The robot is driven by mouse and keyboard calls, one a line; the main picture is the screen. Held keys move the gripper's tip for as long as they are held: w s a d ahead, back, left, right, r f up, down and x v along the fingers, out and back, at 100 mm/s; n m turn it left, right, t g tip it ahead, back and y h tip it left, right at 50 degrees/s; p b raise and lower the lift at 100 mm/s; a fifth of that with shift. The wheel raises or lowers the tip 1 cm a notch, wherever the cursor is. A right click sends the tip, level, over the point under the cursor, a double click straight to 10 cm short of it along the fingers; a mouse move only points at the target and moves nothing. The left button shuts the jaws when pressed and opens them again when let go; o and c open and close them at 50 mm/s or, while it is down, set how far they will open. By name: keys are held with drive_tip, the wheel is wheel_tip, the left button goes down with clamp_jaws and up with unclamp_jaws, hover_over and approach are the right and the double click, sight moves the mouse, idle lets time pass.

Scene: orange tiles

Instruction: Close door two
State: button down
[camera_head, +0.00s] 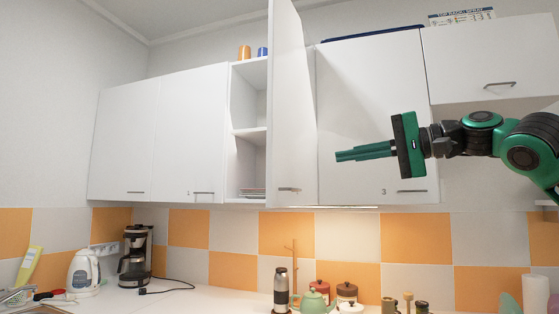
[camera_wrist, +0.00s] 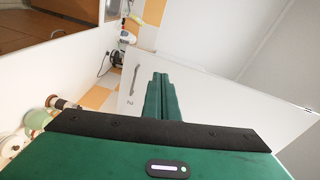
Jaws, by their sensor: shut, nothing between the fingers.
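The white open cabinet door (camera_head: 292,100) stands swung outward in the head view, with a bar handle (camera_head: 289,189) near its bottom. It also shows in the wrist view (camera_wrist: 215,115), where a small mark like a 2 sits beside its handle (camera_wrist: 135,76). The open cabinet (camera_head: 249,110) behind it shows shelves, with stacked plates at the bottom. My gripper (camera_head: 337,156) is shut and empty, to the right of the open door and pointing left at it. A gap shows between fingertips and door in the head view. In the wrist view the shut fingers (camera_wrist: 160,76) overlap the door.
Closed white cabinets (camera_head: 375,110) stand to the right, one marked 3, and others (camera_head: 190,130) to the left. Below, a counter (camera_head: 200,300) holds a coffee maker (camera_head: 136,255), kettle, flask and teapot.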

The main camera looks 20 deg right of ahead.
sight(274, 155)
drive_tip(key=shift+m+y, duration=0.5)
drive_tip(key=shift+y, duration=0.3)
drive_tip(key=x, duration=0.5)
drive_tip(key=w+d+r+x, duration=0.1)
drive_tip(key=x, duration=0.5)
drive_tip(key=w+d+x, duration=0.1)
drive_tip(key=x, duration=0.4)
drive_tip(key=shift+w+a+r, duration=0.25)
drive_tip(key=shift+w, duration=0.05)
